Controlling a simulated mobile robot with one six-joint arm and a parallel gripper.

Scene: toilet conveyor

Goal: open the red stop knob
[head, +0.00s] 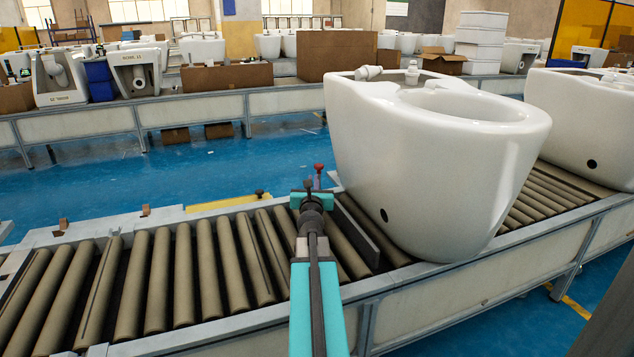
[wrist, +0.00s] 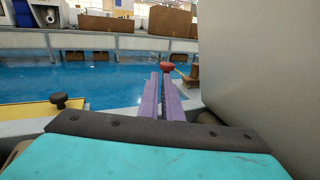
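The red stop knob (head: 318,167) stands upright at the far edge of the conveyor, left of the near toilet. In the wrist view the red knob (wrist: 167,66) shows just beyond my fingertips, lined up mostly with the right one. My gripper (head: 309,187) reaches over the rollers towards it. In the wrist view its two purple fingers (wrist: 161,82) lie close together with a narrow gap between them. Nothing is seen held. Whether a fingertip touches the knob is unclear. The knob's base is partly hidden behind the fingers.
A large white toilet (head: 430,165) stands on the rollers close to the right of my gripper, with another toilet (head: 590,125) behind it. A dark knob (head: 260,194) sits by a yellow plate to the left. The rollers (head: 150,280) on the left are clear.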

